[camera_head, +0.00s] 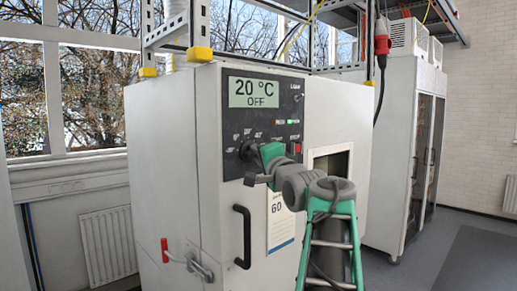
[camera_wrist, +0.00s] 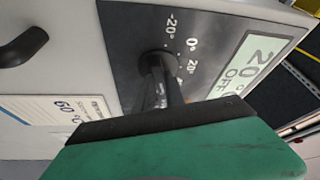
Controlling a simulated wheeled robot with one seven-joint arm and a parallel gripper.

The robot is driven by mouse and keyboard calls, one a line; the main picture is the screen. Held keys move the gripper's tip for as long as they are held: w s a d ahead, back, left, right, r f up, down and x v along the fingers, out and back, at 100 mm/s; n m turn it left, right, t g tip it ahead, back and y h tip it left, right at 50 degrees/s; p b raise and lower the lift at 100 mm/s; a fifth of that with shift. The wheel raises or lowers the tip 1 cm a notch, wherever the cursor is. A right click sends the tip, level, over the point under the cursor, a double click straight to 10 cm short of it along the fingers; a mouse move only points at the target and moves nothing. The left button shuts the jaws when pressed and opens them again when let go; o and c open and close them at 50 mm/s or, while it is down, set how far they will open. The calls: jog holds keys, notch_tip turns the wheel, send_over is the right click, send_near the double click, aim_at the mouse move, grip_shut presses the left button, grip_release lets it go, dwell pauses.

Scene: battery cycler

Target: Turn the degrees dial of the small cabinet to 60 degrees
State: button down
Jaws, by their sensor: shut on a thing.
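The small cabinet (camera_head: 165,150) is a pale box with a dark control panel (camera_head: 283,88) on its front. The panel's display (camera_head: 254,94) reads 20 °C and OFF. The degrees dial (camera_wrist: 157,60) is a dark knob below the display, with marks of -20°, 0° and 20° readable around it in the wrist view. My gripper (camera_wrist: 163,88) is shut on the dial, its dark fingers reaching from the green body. The fingers hide most of the knob and its other marks. In the head view the dial (camera_head: 247,150) shows beside my green wrist.
A paper card (camera_head: 281,220) reading 60 hangs on the front. A red switch (camera_head: 298,148) sits right of the dial. Tall cabinets (camera_head: 400,140) stand behind at right.

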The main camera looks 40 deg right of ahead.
jog(key=shift+m+g+p, duration=0.3)
jog(key=shift+m+p, duration=0.2)
jog(key=shift+m, duration=0.3)
jog(key=c, duration=1.4)
grip_release()
jog(key=b+v, duration=0.3)
jog(key=v, duration=0.4)
jog(key=shift+s+a, duration=0.2)
jog(key=shift+s, duration=0.2)
